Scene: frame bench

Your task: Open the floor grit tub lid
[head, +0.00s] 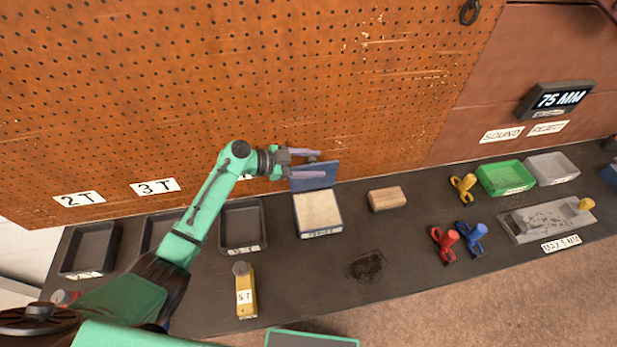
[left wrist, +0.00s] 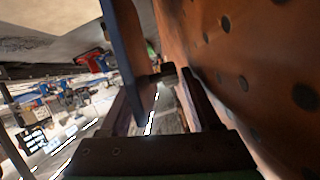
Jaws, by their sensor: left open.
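The grit tub (head: 319,212) is a shallow blue box with pale, sandy contents and a small label on its front, on the dark bench. Its blue lid (head: 318,178) stands raised along the back edge, close to the pegboard. My left gripper (head: 306,164) is open at the raised lid, its purple fingers spread in front of the pegboard. In the left wrist view the lid (left wrist: 128,45) reaches down to the space between the fingers (left wrist: 160,105), near a small dark knob (left wrist: 165,72). I cannot tell whether a finger touches it. My right gripper is not in view.
The pegboard (head: 330,75) rises right behind the lid. A dark tray (head: 241,247) stands left of the tub, a wooden block (head: 387,199) right. A yellow 5T piece (head: 245,292) stands in front. Red (head: 444,246) and blue (head: 471,243) clamps lie farther right.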

